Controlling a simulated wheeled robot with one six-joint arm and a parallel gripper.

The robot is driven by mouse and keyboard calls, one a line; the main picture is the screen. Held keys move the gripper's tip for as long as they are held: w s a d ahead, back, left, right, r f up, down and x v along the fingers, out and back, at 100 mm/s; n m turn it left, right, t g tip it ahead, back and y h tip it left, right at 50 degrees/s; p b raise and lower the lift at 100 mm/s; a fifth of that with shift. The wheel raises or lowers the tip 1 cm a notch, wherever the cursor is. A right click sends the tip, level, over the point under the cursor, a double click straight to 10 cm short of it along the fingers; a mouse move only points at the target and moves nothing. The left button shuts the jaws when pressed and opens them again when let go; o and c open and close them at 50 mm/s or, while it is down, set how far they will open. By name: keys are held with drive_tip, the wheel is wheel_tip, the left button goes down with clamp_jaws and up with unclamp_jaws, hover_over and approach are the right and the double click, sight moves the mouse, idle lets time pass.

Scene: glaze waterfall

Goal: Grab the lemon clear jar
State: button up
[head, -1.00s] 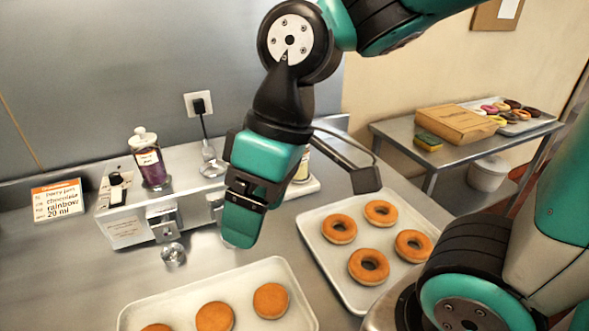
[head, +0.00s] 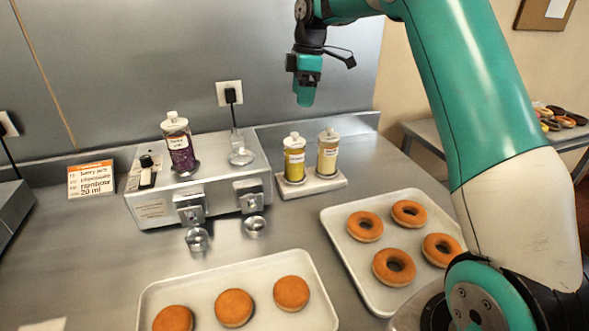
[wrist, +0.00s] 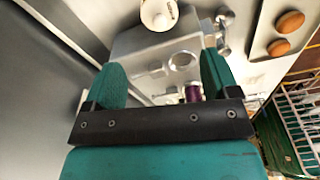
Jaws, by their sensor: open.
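A jar with bright yellow contents (head: 294,160) stands upright on a small white stand (head: 321,185) in the head view, right of the dispenser. A tan-filled jar (head: 327,155) stands close beside it on the right. Their labels are too small to read. My gripper (head: 304,98) is open and empty, raised well above these jars near the back wall. In the wrist view, its two green fingers (wrist: 163,72) are spread apart above the metal dispenser. A white-topped jar (wrist: 158,14) shows at that view's upper edge; I cannot tell which jar it is.
A metal dispenser (head: 152,207) holds a purple-filled jar (head: 181,146) left of the stand. An order card (head: 91,179) stands further left. Trays of plain rounds (head: 215,277) and ring donuts (head: 347,248) lie in front. The counter between the stand and trays is clear.

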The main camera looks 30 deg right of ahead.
sight(295, 133)
drive_tip(key=f, duration=0.2)
drive_tip(key=f+p, duration=0.1)
drive_tip(key=f, duration=0.2)
drive_tip(key=a+f, duration=0.1)
drive_tip(key=f, duration=0.2)
drive_tip(key=shift+w+p, duration=0.2)
drive_tip(key=shift+p, duration=0.1)
drive_tip(key=shift+w+a+f+p, duration=0.15)
drive_tip(key=shift+f+p, duration=0.25)
drive_tip(key=shift+f, duration=0.45)
drive_tip(key=shift+a+f+p, duration=0.1)
drive_tip(key=shift+f+p, duration=0.25)
drive_tip(key=shift+f, duration=0.55)
drive_tip(key=shift+w+a+f+p, duration=0.15)
drive_tip(key=shift+f+p, duration=0.25)
drive_tip(key=shift+f, duration=0.45)
drive_tip(key=shift+r, duration=0.1)
drive_tip(key=c, duration=1.4)
